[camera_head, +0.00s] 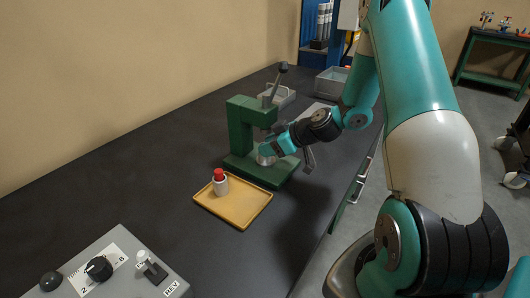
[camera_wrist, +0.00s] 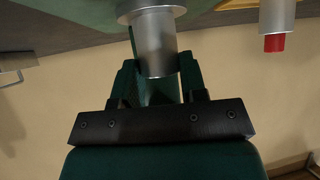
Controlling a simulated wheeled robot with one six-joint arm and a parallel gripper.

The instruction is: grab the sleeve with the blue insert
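In the wrist view a plain silver sleeve (camera_wrist: 158,45) with a wide flange lies between the two fingers of my gripper (camera_wrist: 160,78). The fingers stand apart, with a thin bright gap along the right finger; contact on the left side is unclear. No blue insert shows in either view. In the head view my gripper (camera_head: 275,148) reaches into the green press (camera_head: 242,120), beside a silver part (camera_head: 265,157) low in it. A pale sleeve with a red insert (camera_head: 220,183) stands upright on the yellow tray (camera_head: 241,217); it also shows in the wrist view (camera_wrist: 275,22).
A grey control box (camera_head: 115,268) with a knob sits at the front left. The dark bench (camera_head: 130,170) is clear left of the tray.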

